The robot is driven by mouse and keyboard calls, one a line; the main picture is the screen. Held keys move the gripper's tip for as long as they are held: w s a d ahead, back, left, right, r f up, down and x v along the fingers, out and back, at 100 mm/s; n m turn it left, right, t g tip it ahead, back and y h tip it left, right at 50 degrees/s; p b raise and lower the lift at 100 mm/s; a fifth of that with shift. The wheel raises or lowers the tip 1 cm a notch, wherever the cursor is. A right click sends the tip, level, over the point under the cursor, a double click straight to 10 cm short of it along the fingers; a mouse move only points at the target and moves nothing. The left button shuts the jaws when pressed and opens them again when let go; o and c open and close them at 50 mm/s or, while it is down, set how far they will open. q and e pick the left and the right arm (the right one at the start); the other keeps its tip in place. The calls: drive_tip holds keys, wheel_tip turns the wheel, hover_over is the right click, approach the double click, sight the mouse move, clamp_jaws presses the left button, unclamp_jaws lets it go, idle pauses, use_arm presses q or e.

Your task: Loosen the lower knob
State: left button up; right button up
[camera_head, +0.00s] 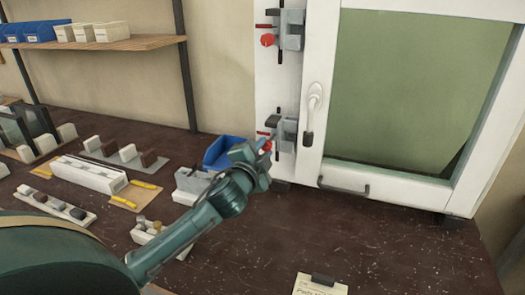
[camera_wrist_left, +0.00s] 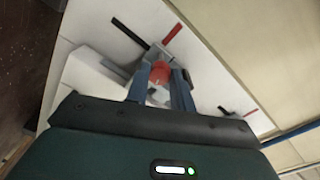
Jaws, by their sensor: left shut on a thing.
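The lower knob (camera_wrist_left: 160,72) is red and sits between the two fingers of my left gripper (camera_wrist_left: 160,88) in the left wrist view. The gripper is shut on it. In the head view my left gripper (camera_head: 262,158) reaches the lower clamp (camera_head: 286,130) on the white frame, and the knob is mostly hidden behind the fingers. The upper knob (camera_head: 267,40) is red and sits on the upper clamp (camera_head: 292,30), apart from the gripper. My right gripper is not in view.
A white-framed window (camera_head: 420,90) with a handle (camera_head: 314,100) stands right of the clamps. A blue bin (camera_head: 222,150) lies close behind my left arm. Small blocks and parts cover the bench's left side. A note card (camera_head: 320,286) lies at the front.

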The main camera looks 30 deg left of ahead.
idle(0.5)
use_arm(q)
drive_tip(key=o, duration=1)
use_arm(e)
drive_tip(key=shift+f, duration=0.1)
use_arm(q)
drive_tip(key=shift+s, duration=0.1)
drive_tip(key=shift+s+d, duration=0.15)
drive_tip(key=shift+s, duration=0.15)
drive_tip(key=b+v, duration=0.2)
drive_tip(key=v, duration=1)
drive_tip(key=shift+s, duration=0.2)
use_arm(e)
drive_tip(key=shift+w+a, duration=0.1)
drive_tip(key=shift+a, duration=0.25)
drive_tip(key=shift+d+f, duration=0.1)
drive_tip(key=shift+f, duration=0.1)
